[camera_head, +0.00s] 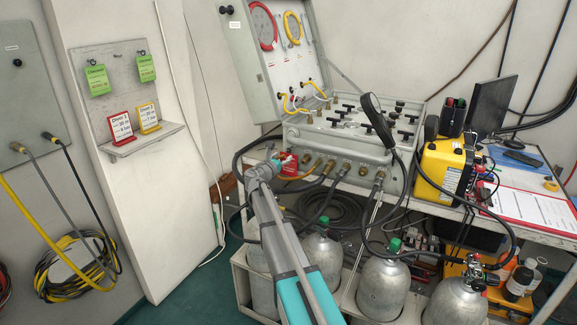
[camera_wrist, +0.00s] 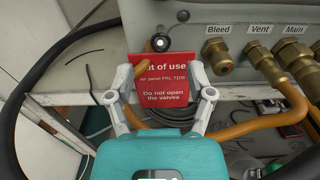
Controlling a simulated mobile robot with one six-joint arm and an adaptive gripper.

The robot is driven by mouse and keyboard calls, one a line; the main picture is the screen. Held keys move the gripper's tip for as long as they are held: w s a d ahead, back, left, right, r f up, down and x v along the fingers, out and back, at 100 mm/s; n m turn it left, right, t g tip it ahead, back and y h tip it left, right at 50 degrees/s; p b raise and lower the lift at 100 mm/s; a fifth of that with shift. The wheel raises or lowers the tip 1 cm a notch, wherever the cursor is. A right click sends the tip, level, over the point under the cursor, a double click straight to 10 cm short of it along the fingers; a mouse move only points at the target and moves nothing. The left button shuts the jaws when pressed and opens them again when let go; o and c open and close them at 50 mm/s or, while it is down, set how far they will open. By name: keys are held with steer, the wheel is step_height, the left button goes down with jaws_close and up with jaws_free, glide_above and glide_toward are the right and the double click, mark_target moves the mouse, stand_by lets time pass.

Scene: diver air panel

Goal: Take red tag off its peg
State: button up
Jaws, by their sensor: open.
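The red tag (camera_wrist: 166,68) hangs upright at the front of the air panel, its white text reading "out of use" and "Do not open the valves". A small dark round peg end with a pale ring (camera_wrist: 160,42) shows at its top edge. My gripper (camera_wrist: 160,86) is open, with one finger at each side of the tag's lower half; I cannot tell whether either finger touches it. In the head view the tag (camera_head: 291,165) is partly visible just right of my gripper (camera_head: 272,163).
Brass fittings labelled Bleed, Vent and Main (camera_wrist: 217,53) sit right of the tag. An orange hose (camera_wrist: 240,128) runs below it, and a thick black hose (camera_wrist: 32,75) curves at left. Gas cylinders (camera_head: 384,285) stand below the bench. A small shelf (camera_head: 140,140) holds other tags.

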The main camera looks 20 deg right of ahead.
mark_target(292, 148)
steer(key=shift+w+d, duration=0.1)
stand_by(0.3)
steer(key=shift+r+x, duration=0.2)
steer(key=shift+x, duration=2.25)
jaws_close()
